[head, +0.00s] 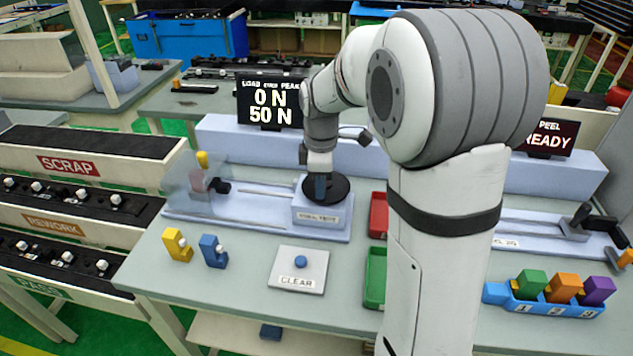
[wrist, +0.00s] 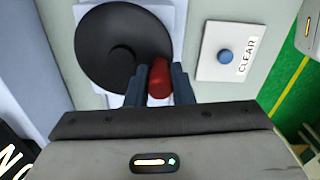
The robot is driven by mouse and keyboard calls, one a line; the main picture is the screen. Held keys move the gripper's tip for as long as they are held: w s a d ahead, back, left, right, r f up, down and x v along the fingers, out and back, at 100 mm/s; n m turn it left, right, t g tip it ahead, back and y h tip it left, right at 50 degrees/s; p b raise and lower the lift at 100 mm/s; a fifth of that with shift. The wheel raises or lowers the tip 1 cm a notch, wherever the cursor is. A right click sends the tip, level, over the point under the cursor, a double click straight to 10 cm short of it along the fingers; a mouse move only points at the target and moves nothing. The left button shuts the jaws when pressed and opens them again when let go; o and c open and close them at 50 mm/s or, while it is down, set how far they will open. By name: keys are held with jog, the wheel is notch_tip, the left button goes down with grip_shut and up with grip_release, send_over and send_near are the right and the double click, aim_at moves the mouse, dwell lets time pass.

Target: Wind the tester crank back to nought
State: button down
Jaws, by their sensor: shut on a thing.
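The tester crank is a black disc (head: 341,187) on top of the pale blue tester (head: 323,222) in the head view. It also shows in the wrist view (wrist: 100,60), with a red handle (wrist: 159,82) near its rim. My gripper (head: 319,188) points down over the disc. In the wrist view its fingers (wrist: 158,72) stand on both sides of the red handle, shut on it. The tester's display (head: 270,102) reads 0 N above 50 N, under a load and peak heading. The handle is hidden in the head view.
A CLEAR plate with a blue button (head: 300,262) lies in front of the tester. A yellow clip (head: 176,245) and a blue clip (head: 213,251) stand left of it. Red (head: 378,214) and green (head: 375,277) bins are partly behind my arm. A clear guard covers the tester's left end.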

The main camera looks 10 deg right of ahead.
jog(key=shift+s+d+n, duration=0.1)
jog(key=shift+d+n, duration=0.2)
jog(key=shift+n, duration=0.4)
jog(key=c, duration=1.3)
grip_release()
jog(key=shift+o, duration=0.2)
notch_tip(320, 180, up, 8)
jog(key=shift+f, duration=0.1)
jog(key=shift+s, duration=0.1)
